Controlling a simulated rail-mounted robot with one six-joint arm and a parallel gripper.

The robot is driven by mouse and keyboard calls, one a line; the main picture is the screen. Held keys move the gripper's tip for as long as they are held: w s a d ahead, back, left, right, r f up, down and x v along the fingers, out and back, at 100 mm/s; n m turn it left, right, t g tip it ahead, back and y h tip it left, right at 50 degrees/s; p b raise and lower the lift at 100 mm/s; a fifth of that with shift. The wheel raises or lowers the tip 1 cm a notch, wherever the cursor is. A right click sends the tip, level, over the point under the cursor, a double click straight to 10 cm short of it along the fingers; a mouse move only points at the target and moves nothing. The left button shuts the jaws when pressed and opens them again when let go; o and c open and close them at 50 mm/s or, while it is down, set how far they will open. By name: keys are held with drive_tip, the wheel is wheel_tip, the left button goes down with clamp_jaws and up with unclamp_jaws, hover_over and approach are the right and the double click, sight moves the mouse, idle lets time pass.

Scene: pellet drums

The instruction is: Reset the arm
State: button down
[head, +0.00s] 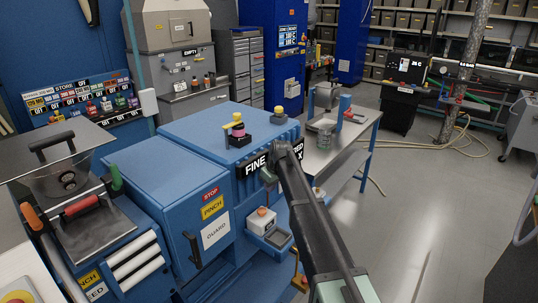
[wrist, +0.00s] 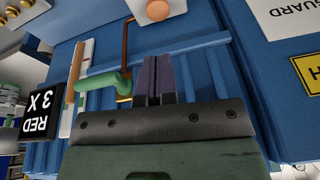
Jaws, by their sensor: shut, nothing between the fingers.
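My gripper (wrist: 155,78) shows in the wrist view with its two dark fingers side by side and shut, nothing between them. In the head view my arm reaches in from the bottom right, and my gripper (head: 269,184) is small and partly hidden at its far end, in front of the blue machine (head: 215,135). The wrist view looks at the blue machine's front, with a green handle (wrist: 103,81) just left of the fingers. I cannot tell whether the fingers touch anything.
A white box with an orange button (head: 262,217) sits on the machine front below my gripper; it also shows in the wrist view (wrist: 158,9). A guard panel (head: 216,232) is to the left. A steel-topped bench (head: 335,140) stands behind. The floor at right (head: 430,200) is mostly clear.

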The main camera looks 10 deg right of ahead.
drive_tip(key=s+d+f+m+b, duration=0.2)
drive_tip(key=s+f+b, duration=0.1)
drive_tip(key=s, duration=0.9)
drive_tip(key=s+d+f+m+g+h+b, duration=0.1)
drive_tip(key=s+d+f+m+b, duration=0.2)
drive_tip(key=s, duration=1)
drive_tip(key=s+d+f+m+g+h+b, duration=0.1)
drive_tip(key=s+d+f+m+b, duration=0.1)
drive_tip(key=s, duration=1.1)
drive_tip(key=shift+d+f+m+b, duration=0.4)
drive_tip(key=shift+d+f+b, duration=0.2)
drive_tip(key=shift+f, duration=0.3)
